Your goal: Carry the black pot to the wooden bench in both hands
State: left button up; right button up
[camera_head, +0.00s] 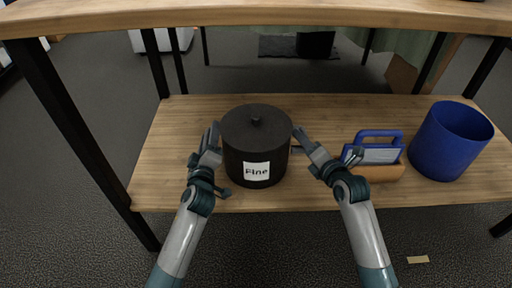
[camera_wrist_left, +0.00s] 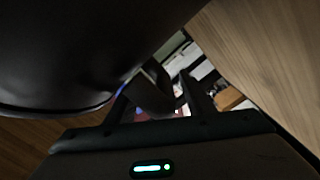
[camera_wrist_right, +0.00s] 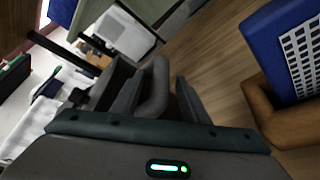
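The black pot (camera_head: 250,140), a lidded cylinder with a small knob and a white "Fine" label, stands upright on a wooden lower shelf (camera_head: 170,130). Its dark side fills the upper left of the left wrist view (camera_wrist_left: 70,50). My left gripper (camera_head: 208,145) is at the pot's left side, fingers apart; it also shows in the left wrist view (camera_wrist_left: 178,95). My right gripper (camera_head: 322,145) is close to the pot's right side, fingers apart in the right wrist view (camera_wrist_right: 160,95). I cannot tell which surface is the wooden bench.
A wooden top (camera_head: 250,14) on black legs (camera_head: 75,120) overhangs the shelf. Right of my right gripper are a blue-handled item (camera_head: 378,148) in a tan holder and a blue cylindrical container (camera_head: 448,142). The shelf's left end is clear. A small tan piece (camera_head: 418,259) lies on the floor.

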pick_arm(q)
jog(key=c, duration=1)
pick_arm(e)
grip_shut()
pick_arm(q)
grip_shut()
jog(key=shift+a, duration=0.1)
pick_arm(e)
jog(key=shift+s+d+f, duration=0.1)
jog(key=shift+f, duration=0.2)
pick_arm(q)
jog(key=shift+r, duration=0.25)
pick_arm(e)
jog(key=shift+r, duration=0.3)
